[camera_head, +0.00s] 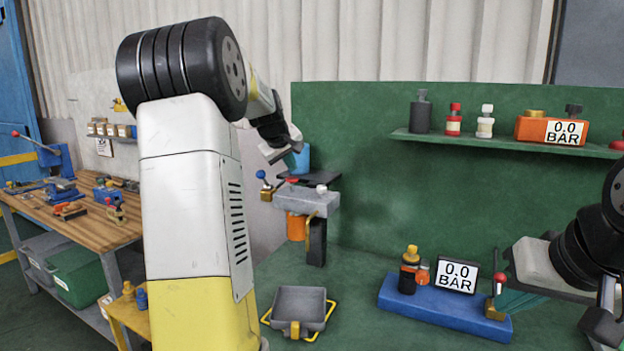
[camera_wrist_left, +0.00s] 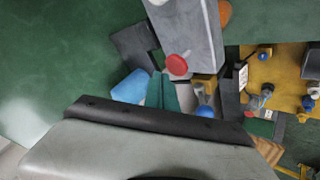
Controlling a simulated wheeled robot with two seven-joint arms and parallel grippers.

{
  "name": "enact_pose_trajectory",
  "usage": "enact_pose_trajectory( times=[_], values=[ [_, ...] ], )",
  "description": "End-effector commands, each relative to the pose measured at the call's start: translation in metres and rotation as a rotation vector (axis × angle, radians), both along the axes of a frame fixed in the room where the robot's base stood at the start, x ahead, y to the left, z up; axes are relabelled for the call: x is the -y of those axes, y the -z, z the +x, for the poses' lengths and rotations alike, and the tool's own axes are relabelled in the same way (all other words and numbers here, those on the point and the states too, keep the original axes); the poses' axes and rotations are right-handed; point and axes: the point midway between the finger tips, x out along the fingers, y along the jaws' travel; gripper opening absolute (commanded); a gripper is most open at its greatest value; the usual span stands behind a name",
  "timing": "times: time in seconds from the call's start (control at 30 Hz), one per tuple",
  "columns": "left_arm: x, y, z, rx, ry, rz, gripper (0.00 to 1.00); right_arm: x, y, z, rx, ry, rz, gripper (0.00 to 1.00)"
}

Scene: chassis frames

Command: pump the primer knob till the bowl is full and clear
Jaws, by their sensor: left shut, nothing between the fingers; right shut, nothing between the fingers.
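A grey filter head (camera_head: 306,202) stands at mid-view, with a red knob (camera_head: 291,180), a white knob (camera_head: 321,188) and a blue ball (camera_head: 262,174). I cannot tell for sure which is the primer knob. An orange bowl (camera_head: 296,227) and a black cylinder (camera_head: 317,242) hang under it; the bowl's fill and clarity cannot be read. My left gripper (camera_head: 287,152) is shut and empty just above the head. In the left wrist view, the red knob (camera_wrist_left: 178,65) lies just beyond its teal fingertips (camera_wrist_left: 163,92). My right gripper (camera_head: 512,299) is shut and empty at far right.
A grey tray (camera_head: 299,309) stands below the filter. A blue base (camera_head: 440,308) carries a 0.0 BAR display (camera_head: 457,276). A green shelf (camera_head: 500,142) holds bottles. A wooden bench (camera_head: 60,222) is at left.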

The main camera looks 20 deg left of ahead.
Motion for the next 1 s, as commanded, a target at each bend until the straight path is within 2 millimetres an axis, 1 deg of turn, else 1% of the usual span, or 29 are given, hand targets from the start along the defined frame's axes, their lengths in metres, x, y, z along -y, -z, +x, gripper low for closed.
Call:
enact_pose_trajectory(
  times=[0.3, 0.5, 1.0],
  values=[
    [0.000, -0.031, 0.001, 0.003, 0.001, 0.001, 0.00, 0.000, 0.000, 0.000, 0.000, 0.000, 0.000, 0.00],
    [0.000, -0.046, 0.000, 0.003, 0.001, 0.001, 0.00, 0.000, 0.000, 0.000, 0.000, 0.000, 0.000, 0.00],
    [0.000, -0.049, 0.000, 0.001, -0.001, 0.001, 0.00, 0.000, 0.000, 0.000, 0.000, 0.000, 0.000, 0.00]
  ],
)
